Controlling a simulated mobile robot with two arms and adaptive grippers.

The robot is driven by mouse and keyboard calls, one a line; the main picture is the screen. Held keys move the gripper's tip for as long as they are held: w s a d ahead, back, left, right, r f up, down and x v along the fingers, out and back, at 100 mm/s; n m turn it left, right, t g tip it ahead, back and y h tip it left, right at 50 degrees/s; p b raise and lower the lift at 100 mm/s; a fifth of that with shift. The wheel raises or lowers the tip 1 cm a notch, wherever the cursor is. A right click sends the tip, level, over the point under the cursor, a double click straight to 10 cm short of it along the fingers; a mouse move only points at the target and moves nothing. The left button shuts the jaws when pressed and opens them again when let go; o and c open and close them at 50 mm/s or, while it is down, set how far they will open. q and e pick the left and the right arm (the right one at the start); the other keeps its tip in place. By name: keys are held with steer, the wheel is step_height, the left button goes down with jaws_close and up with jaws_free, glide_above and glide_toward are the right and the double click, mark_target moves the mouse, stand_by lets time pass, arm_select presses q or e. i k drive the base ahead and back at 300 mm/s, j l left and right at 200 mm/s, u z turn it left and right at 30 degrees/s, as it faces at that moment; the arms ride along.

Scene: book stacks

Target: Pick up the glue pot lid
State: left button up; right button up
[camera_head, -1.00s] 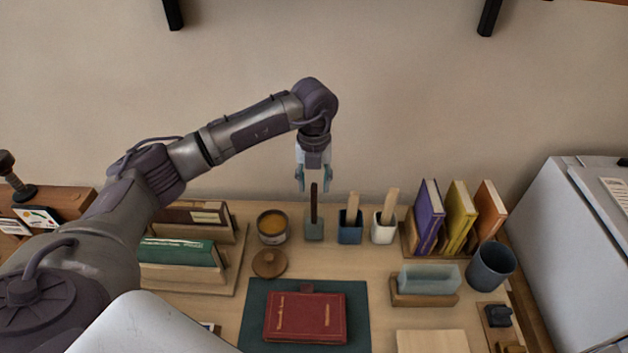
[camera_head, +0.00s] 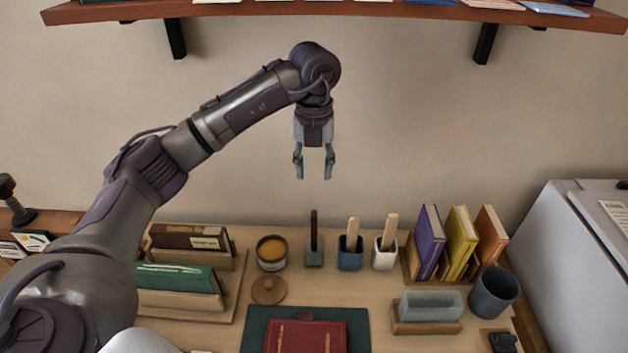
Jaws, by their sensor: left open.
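The glue pot lid (camera_head: 268,291) is a round brown wooden disc with a small knob. It lies flat on the table, just in front of the glue pot (camera_head: 271,253), an open round pot with amber content. My left gripper (camera_head: 314,176) is open and empty, pointing down. It hangs above the back of the table, higher than the lid and to its right in the picture. My right gripper is not in view.
A green mat with a red book (camera_head: 305,338) lies in front of the lid. Small holders with upright tools (camera_head: 350,255) stand right of the pot. Book racks (camera_head: 180,283) stand on the left. A wall shelf (camera_head: 340,10) is above.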

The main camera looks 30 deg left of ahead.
mark_target(269, 289)
steer(key=k, duration=2)
